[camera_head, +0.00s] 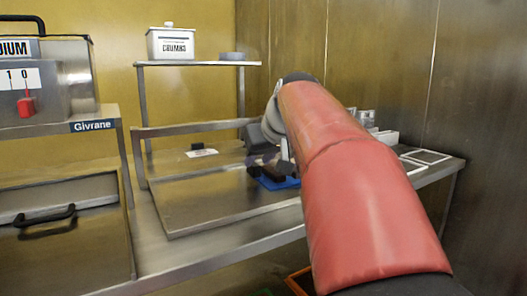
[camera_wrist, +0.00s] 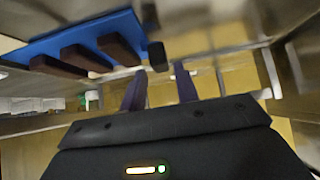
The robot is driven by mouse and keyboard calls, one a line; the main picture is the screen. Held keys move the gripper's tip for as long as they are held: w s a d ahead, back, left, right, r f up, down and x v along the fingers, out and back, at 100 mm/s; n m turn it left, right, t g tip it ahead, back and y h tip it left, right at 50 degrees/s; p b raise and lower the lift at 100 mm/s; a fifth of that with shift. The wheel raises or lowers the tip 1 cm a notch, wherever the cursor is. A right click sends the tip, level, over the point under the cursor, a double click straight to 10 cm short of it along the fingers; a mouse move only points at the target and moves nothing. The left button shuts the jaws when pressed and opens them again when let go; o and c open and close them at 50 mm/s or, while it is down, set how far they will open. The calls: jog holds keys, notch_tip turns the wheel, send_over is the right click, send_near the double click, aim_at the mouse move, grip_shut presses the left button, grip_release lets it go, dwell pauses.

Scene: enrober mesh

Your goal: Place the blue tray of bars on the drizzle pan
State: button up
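The blue tray (camera_head: 288,183) shows at the right end of a shallow metal pan (camera_head: 205,208), which I take for the drizzle pan; whether it rests on the pan or beside it cannot be told. In the wrist view the blue tray (camera_wrist: 98,28) carries dark brown bars (camera_wrist: 87,58). A small black block (camera_wrist: 157,55) is at the tray's near edge, perhaps its handle. My gripper (camera_wrist: 160,72) is open, its two fingers apart, with the block just beyond and between their tips. In the head view my red arm hides part of the tray and the gripper.
A raised metal shelf (camera_head: 197,63) with a white labelled tub (camera_head: 171,42) stands behind. A rail (camera_head: 190,128) runs along the pan's back, near a small card (camera_head: 201,153). A machine (camera_head: 48,75) and the Givrane shelf (camera_head: 95,126) are left. White frames (camera_head: 426,157) lie at right.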

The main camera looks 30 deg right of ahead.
aim_at(255, 164)
jog(key=shift+x, duration=2.3)
grip_shut()
